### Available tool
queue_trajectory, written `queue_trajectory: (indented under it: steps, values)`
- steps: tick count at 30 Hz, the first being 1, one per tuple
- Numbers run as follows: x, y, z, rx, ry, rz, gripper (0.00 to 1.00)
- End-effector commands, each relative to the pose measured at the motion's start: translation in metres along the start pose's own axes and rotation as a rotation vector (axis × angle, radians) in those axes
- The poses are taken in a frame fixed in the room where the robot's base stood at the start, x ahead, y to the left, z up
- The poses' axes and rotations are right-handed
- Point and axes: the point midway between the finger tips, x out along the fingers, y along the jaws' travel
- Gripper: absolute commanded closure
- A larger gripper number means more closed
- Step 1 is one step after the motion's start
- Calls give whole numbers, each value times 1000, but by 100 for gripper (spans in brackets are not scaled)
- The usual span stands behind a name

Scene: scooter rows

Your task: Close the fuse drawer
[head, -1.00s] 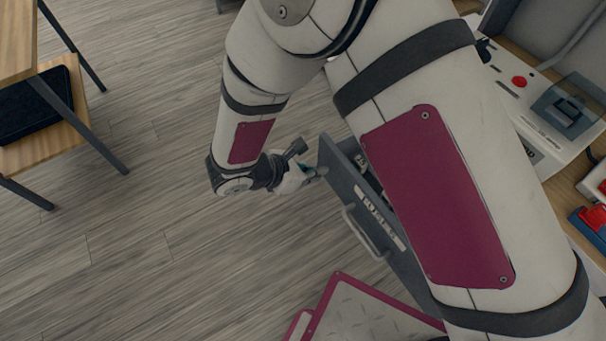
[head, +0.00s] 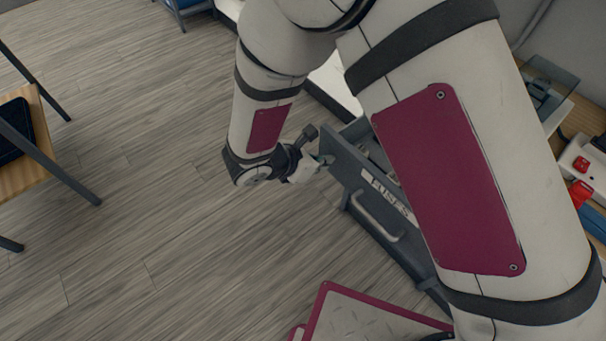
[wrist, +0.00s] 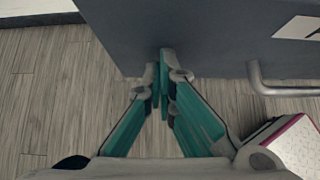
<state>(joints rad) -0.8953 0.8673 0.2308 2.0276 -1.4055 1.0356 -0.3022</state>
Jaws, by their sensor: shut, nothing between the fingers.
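The fuse drawer (head: 350,160) is grey, with a white "FUSES" label (head: 388,195) and a bar handle (head: 374,217) on its front. It stands open, and part of its inside shows behind the front panel. My arm hides the rest of it. My gripper (head: 326,161) is shut and empty, with its fingertips at the left end of the drawer front. In the wrist view the teal fingers (wrist: 162,88) are together at the lower edge of the drawer front (wrist: 200,35), touching or very close to it. The handle (wrist: 262,85) is to their right.
A worktop with a red button (head: 581,164) and other devices is at the right. A wooden-shelved stand (head: 35,150) with a black case is at the left. The wood floor (head: 150,200) between is clear.

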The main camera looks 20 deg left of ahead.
Motion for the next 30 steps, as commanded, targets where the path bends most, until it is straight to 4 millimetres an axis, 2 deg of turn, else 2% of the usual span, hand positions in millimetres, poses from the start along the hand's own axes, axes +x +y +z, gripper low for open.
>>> queue_trajectory:
  steps: [1,6,15,22,30]
  values:
    - [14,0,10,6,-3,-3,100]
    - [50,0,42,6,-3,-3,100]
    - [102,0,90,4,-2,-2,100]
    - [126,0,113,2,-2,-1,100]
    - [136,0,122,1,-1,1,100]
